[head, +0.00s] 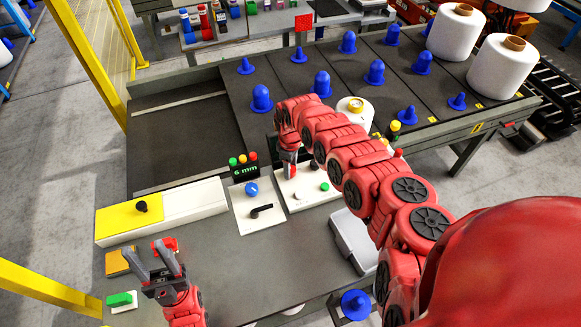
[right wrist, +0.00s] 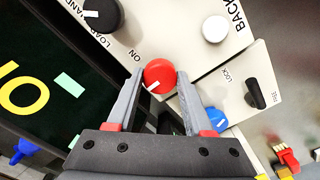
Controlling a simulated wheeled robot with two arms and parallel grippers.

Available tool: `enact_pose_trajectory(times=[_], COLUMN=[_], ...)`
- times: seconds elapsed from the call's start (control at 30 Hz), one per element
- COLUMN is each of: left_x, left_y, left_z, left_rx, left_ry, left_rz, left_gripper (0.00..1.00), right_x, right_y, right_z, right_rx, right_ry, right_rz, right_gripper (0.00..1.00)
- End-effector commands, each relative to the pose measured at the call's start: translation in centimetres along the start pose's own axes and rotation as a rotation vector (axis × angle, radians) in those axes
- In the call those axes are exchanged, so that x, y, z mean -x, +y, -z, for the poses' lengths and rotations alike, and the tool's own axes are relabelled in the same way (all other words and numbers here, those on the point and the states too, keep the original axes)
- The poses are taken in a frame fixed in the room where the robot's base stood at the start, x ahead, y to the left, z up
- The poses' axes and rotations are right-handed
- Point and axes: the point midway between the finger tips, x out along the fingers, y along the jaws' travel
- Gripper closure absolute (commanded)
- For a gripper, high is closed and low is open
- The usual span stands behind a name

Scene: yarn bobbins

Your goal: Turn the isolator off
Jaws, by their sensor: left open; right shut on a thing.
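A round red knob (right wrist: 160,75) sits on a white panel in the right wrist view, with a short white mark at its lower left edge and the word ON close by at its upper left. My right gripper (right wrist: 158,84) is shut on this knob, one finger on each side. In the head view my right gripper (head: 290,168) is at the white control panel (head: 312,200), and it hides the knob there. My left gripper (head: 158,252) is open and empty above the near left of the grey table.
Near the red knob are a black knob (right wrist: 103,14), a white button (right wrist: 214,27), a blue knob (right wrist: 214,119) and a black LOCK/FREE lever (right wrist: 260,92). A yellow-topped box (head: 180,208) stands left. Blue pegs and white bobbins (head: 452,32) stand behind.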

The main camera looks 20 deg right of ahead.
Motion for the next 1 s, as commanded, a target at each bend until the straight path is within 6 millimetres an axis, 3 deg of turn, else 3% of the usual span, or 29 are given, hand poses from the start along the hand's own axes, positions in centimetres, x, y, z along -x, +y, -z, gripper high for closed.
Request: enact_pose_trajectory(times=[0.1, 0.13, 0.3, 0.67, 0.87, 1.0], left_x=[0.0, 0.0, 0.0, 0.0, -0.1, 0.4], left_y=[0.0, 0.0, 0.0, 0.0, 0.0, 0.0], left_z=[0.0, 0.0, 0.0, 0.0, 0.0, -0.1], left_rx=[0.0, 0.0, 0.0, 0.0, 0.0, 0.0], left_ry=[0.0, 0.0, 0.0, 0.0, 0.0, 0.0], left_rz=[0.0, 0.0, 0.0, 0.0, 0.0, 0.0], left_gripper=[0.5, 0.5, 0.5, 0.5, 0.5, 0.5], right_x=[0.0, 0.0, 0.0, 0.5, 3.1, 5.9], right_y=[0.0, 0.0, 0.0, 0.1, 0.2, 0.3], right_z=[0.0, 0.0, 0.0, 0.1, -0.2, -0.1], right_rx=[0.001, 0.001, 0.0, 0.0, -0.001, 0.0], right_ry=[-0.001, -0.001, -0.001, 0.001, -0.004, -0.001], right_rz=[0.0, 0.0, 0.0, -0.001, -0.003, -0.008], right_gripper=[1.0, 0.45, 0.18, 0.18, 0.18, 0.18])
